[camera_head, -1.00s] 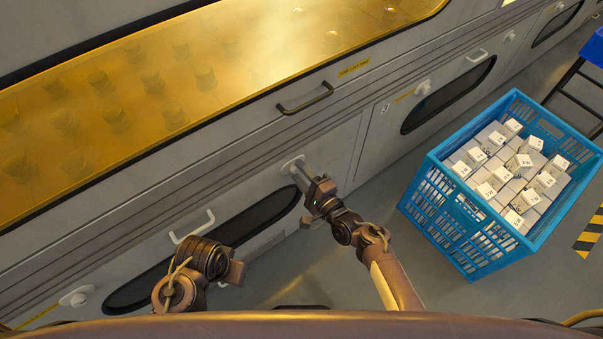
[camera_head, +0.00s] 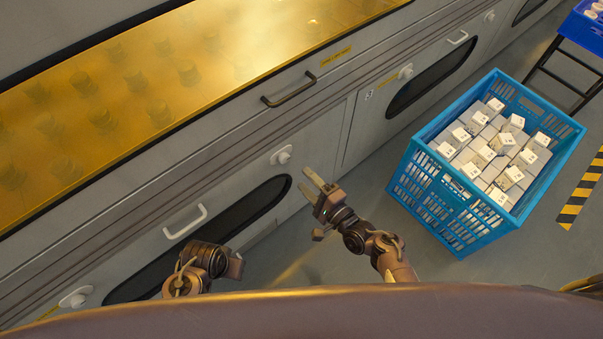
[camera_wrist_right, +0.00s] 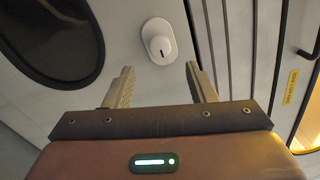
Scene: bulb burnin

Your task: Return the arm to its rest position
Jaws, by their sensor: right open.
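My right gripper (camera_head: 309,181) is open and empty in the head view, held in front of the grey cabinet, a little apart from a white round knob (camera_head: 282,156). In the right wrist view its two fingers (camera_wrist_right: 160,84) are spread, with nothing between them, and the knob (camera_wrist_right: 159,42) lies beyond them with a dark slot on its face. My left arm (camera_head: 203,268) shows at the lower left of the head view, bent low in front of the cabinet; its gripper fingers cannot be made out.
A blue crate (camera_head: 425,190) with several white boxes stands on the floor at right. The cabinet has a dark drawer handle (camera_head: 290,91), a white handle (camera_head: 185,221) and dark oval windows. A black stand with a blue bin (camera_head: 583,30) is at far right. Floor between cabinet and crate is clear.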

